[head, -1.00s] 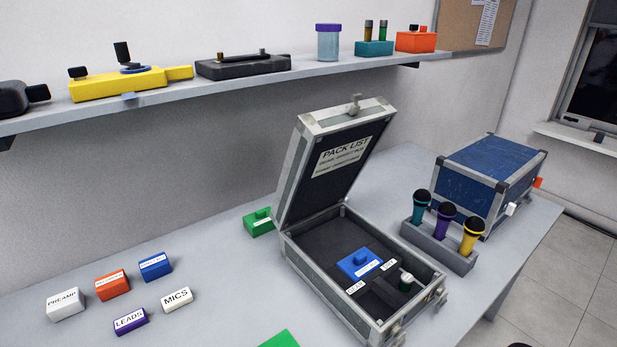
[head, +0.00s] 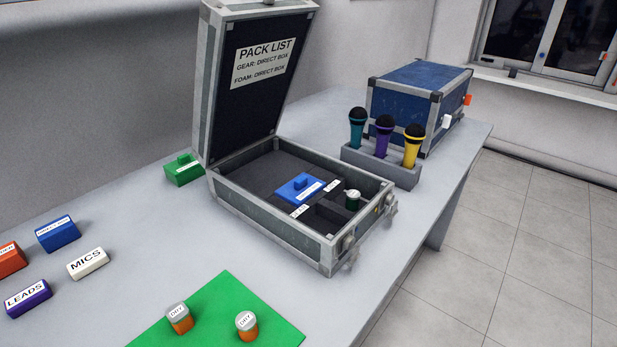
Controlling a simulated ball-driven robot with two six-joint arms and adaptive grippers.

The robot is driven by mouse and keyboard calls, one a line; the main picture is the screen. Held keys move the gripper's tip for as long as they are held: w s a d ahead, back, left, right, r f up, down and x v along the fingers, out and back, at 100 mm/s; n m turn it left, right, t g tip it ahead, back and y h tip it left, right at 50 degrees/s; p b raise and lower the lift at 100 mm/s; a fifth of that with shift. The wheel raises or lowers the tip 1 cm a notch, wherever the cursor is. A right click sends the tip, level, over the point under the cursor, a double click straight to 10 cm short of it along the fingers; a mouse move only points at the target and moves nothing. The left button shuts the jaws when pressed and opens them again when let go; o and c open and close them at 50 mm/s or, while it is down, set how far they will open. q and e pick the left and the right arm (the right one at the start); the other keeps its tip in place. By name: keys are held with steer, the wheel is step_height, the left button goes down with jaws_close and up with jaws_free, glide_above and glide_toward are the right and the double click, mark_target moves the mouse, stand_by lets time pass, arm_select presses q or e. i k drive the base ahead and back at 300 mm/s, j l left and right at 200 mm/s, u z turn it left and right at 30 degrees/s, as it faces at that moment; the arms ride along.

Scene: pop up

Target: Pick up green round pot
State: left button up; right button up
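A small dark green round pot with a pale lid (head: 352,201) stands inside the open grey case (head: 240,216). It is in the right part of the case, in or beside a dark foam compartment near the front right wall. A blue box with a knob (head: 299,188) sits in the foam to its left, with small white labels around it. The case lid (head: 255,80) stands open and carries a "PACK LIST" sheet naming "DIRECT BOX". Neither of my grippers is in view.
A rack of several microphones (head: 380,165) and a blue case (head: 415,95) stand behind the open case. A green mat (head: 225,290) holds two orange pots labelled "DRY" (head: 180,319). A green box (head: 183,169) and label blocks (head: 88,263) lie left. The table's right edge is near.

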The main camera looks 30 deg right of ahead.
mark_target(353, 195)
steer(key=l+u, duration=0.2)
steer(key=l, duration=0.2)
steer(key=k+l+u, duration=0.2)
steer(key=l, duration=0.15)
steer(key=k+l+u, duration=0.2)
steer(key=l, duration=0.2)
steer(key=l+u, duration=0.2)
steer(key=l, duration=0.15)
steer(key=k+l+u, duration=0.2)
steer(key=l, duration=0.1)
